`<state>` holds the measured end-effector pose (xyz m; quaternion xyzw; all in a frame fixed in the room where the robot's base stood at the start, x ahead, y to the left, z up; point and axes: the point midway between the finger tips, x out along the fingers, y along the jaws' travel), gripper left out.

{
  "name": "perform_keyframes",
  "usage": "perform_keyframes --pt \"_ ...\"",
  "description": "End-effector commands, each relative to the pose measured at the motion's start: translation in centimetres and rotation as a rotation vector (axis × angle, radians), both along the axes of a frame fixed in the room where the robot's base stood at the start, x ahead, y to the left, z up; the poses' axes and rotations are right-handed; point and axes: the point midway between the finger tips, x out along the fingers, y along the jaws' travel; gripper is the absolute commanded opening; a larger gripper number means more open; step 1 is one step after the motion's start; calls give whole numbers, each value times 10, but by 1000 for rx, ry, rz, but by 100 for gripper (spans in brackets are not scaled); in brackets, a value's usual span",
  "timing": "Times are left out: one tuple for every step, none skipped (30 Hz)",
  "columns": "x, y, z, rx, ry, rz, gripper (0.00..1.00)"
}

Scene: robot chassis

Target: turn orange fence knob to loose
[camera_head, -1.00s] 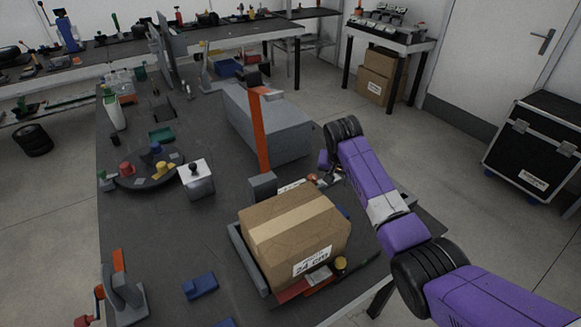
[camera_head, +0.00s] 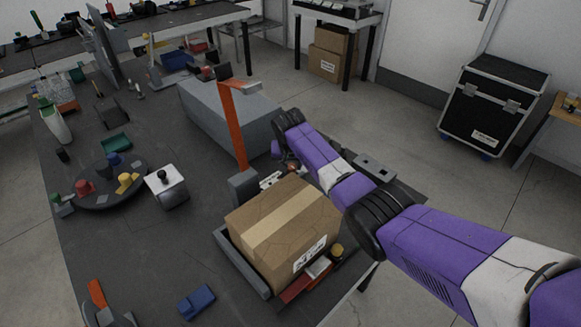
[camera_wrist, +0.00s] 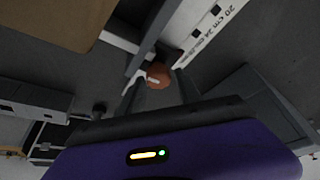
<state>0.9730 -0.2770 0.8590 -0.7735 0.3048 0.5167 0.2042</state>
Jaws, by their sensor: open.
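The orange fence knob (camera_wrist: 158,76) shows in the wrist view with a pale line across its face. It sits beside the grey fence bar (camera_wrist: 156,28) and a white scale strip (camera_wrist: 208,28) marked in cm. My gripper (camera_wrist: 157,88) is open, with one finger on each side of the knob; I cannot tell whether they touch it. In the head view the knob (camera_head: 292,168) is small, behind the cardboard box (camera_head: 262,232), and my gripper is mostly hidden by my purple arm.
The box lies in a grey holder (camera_head: 240,262) near the table's front. An orange upright post (camera_head: 234,125) and a long grey block (camera_head: 232,118) stand close to my gripper. A round tray (camera_head: 103,199) with coloured knobs lies to the left.

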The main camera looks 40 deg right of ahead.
Motion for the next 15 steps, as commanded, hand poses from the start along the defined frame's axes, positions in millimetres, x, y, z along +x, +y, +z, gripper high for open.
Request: perform_keyframes --pt "1 -1 -5 0 3 -1 41" --pt "1 -2 -7 -1 2 -1 41" --pt "2 -3 -9 -1 2 -1 41" --pt "2 -3 -10 -1 2 -1 41" --pt "3 -3 -11 -1 1 -1 41" --pt "3 -4 -12 -1 1 -1 41" --pt "3 -4 -13 -1 1 -1 41" --pt "4 -4 -13 -1 1 0 41" --pt "4 -4 -13 -1 0 0 41" --pt "4 -4 -14 -1 0 0 41" --pt "4 -4 -14 -1 0 0 41" --pt "4 -4 -13 -1 0 0 41" --pt "4 -4 -13 -1 0 0 41" --pt "4 -4 -14 -1 0 0 41" --pt "4 -4 -14 -1 0 0 41"
